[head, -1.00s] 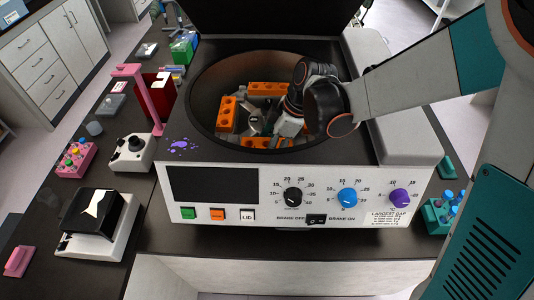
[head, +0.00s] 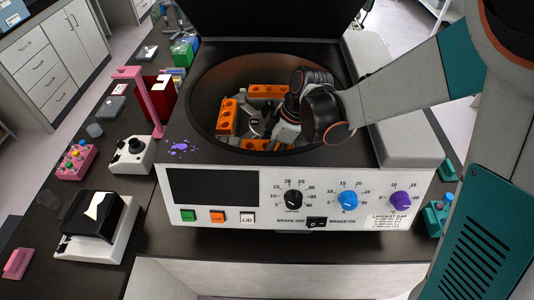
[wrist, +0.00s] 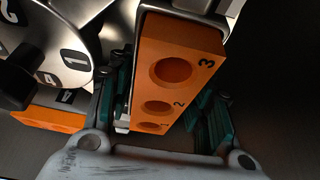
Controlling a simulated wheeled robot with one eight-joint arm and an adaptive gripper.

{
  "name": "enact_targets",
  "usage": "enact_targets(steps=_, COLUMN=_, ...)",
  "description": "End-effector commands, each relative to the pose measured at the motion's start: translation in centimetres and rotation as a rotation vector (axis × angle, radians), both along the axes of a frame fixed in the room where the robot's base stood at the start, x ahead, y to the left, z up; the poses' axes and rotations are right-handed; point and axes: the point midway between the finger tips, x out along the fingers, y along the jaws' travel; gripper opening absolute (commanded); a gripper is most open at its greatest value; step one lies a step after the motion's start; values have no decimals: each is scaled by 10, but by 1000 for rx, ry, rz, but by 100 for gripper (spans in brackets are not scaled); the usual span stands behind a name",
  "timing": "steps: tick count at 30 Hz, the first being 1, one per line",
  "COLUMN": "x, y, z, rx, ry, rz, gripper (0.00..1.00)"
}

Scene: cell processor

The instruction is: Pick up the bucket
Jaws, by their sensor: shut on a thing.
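An orange bucket (wrist: 180,60) with holes numbered 1, 2 and 3 sits between the fingers of my gripper (wrist: 160,100) in the wrist view. The teal-padded fingers are shut on it, one on each side. In the head view my gripper (head: 284,134) is down inside the round centrifuge bowl (head: 215,78), on its right side; my arm hides the held bucket there. The metal rotor hub (wrist: 62,45) with numbered slots is to the left in the wrist view. The bucket is close beside it; I cannot tell whether it still rests in the rotor.
Other orange buckets stand in the rotor at the left (head: 227,117), back (head: 268,91) and front (head: 262,145). The open lid (head: 265,18) rises behind the bowl. A pink stand (head: 140,85) and small devices are left of the centrifuge.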

Motion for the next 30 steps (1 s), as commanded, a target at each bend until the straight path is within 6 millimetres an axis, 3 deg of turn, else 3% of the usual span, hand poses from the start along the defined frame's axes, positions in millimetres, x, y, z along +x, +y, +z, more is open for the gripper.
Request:
enact_targets(steps=11, x=0, y=0, z=36, rx=0, ry=0, rz=0, gripper=15)
enact_targets(steps=20, x=0, y=0, z=90, rx=0, ry=0, rz=0, gripper=15)
enact_targets(steps=30, x=0, y=0, z=163, rx=0, ry=0, rz=0, gripper=15)
